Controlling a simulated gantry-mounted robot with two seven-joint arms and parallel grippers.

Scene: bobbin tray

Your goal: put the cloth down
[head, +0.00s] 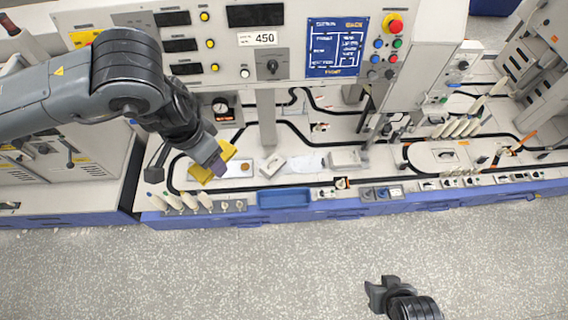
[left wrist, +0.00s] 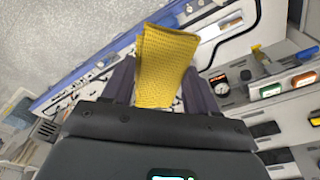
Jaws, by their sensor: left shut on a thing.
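A yellow cloth (head: 202,172) hangs at the fingertips of my left gripper (head: 216,165), above the left part of the machine's white worktop. In the left wrist view the folded cloth (left wrist: 163,65) stands out between the two fingers of my left gripper (left wrist: 160,88), which is shut on it. Its woven texture shows, and it hides part of the worktop behind. Whether the cloth's lower edge touches the worktop I cannot tell. My right gripper (head: 378,292) is over the floor at the lower right, away from the machine, its jaws apart with nothing seen between them.
A blue tray (head: 285,198) is set in the worktop's front edge. Several white bobbins (head: 188,202) stand on the front left edge. White blocks (head: 272,164) and a white sheet (head: 305,164) lie right of the cloth. A control panel (head: 262,45) rises behind. The speckled floor in front is clear.

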